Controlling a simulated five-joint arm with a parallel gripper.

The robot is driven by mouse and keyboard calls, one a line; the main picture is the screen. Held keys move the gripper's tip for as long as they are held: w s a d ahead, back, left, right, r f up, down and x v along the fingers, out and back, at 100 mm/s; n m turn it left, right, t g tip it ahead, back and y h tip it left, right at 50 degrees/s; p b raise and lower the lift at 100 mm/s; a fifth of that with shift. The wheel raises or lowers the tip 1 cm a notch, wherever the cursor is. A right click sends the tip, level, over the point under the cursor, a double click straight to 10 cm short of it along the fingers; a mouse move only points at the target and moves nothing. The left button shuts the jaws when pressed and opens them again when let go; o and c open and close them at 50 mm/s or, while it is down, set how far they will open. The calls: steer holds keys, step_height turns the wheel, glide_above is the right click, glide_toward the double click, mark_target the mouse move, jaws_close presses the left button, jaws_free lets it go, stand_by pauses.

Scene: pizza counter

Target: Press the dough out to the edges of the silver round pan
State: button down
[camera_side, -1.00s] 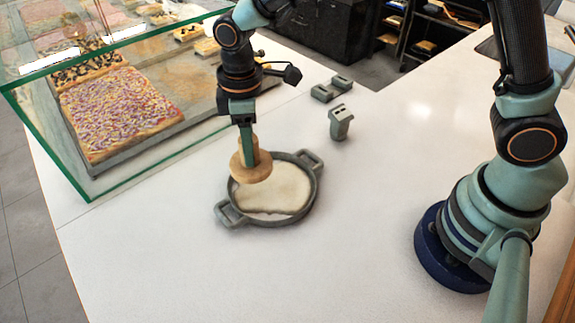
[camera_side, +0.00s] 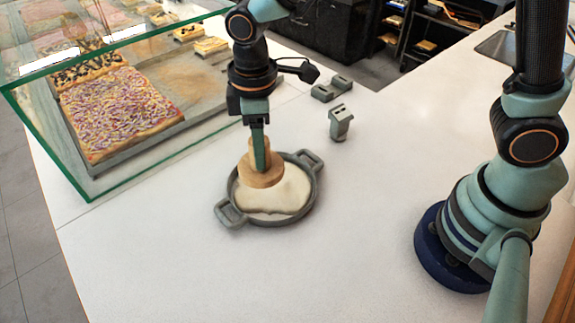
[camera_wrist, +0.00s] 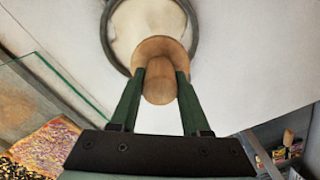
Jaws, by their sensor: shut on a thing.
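The silver round pan (camera_side: 314,196) with two side handles sits on the white counter, and it also shows at the top of the wrist view (camera_wrist: 108,42). Pale dough (camera_side: 282,197) covers much of its floor, with an uneven lower edge in the side view. My gripper (camera_side: 260,160) is shut on the handle of a round wooden press (camera_side: 260,179). The press also shows between the two green fingers in the wrist view (camera_wrist: 160,50). It is upright over the upper-left part of the dough. I cannot tell whether it touches the dough.
A glass case (camera_side: 140,160) with pizza slabs (camera_side: 120,110) stands left of the pan. Small grey holders (camera_side: 340,122) stand behind the pan to the right. The counter is clear in front of and to the right of the pan.

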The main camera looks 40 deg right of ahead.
mark_target(268, 171)
steer(key=shift+s, duration=0.95)
steer(key=shift+s+f, duration=0.1)
steer(key=shift+f, duration=2.85)
steer(key=shift+f, duration=0.1)
steer(key=shift+f, duration=0.65)
steer(key=shift+f, duration=0.3)
steer(key=shift+r, duration=3.8)
